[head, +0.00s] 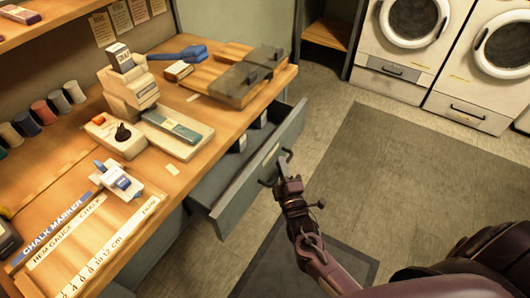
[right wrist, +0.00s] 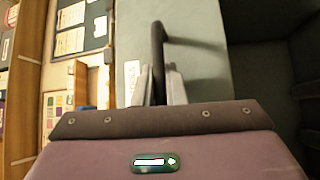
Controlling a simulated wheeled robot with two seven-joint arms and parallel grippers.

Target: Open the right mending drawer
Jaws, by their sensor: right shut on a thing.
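The right mending drawer (head: 235,190) is a grey-green drawer under the wooden workbench. It stands pulled out, and its inside shows from above with a few small dark items with pale labels in it. My right gripper (head: 284,167) is at the dark bar handle (head: 268,178) on the drawer front. In the right wrist view my right gripper's pale fingers (right wrist: 158,84) are shut on the dark handle (right wrist: 157,45), one on each side. The drawer front (right wrist: 195,50) lies behind them with a pale label. My left gripper is not in view.
The wooden workbench (head: 60,255) carries boxes, a blue-handled tool (head: 178,54), a ruler and thread spools (head: 60,101). Two white washers (head: 410,40) stand at the back right. The floor with a dark mat (head: 410,160) is clear right of the drawer.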

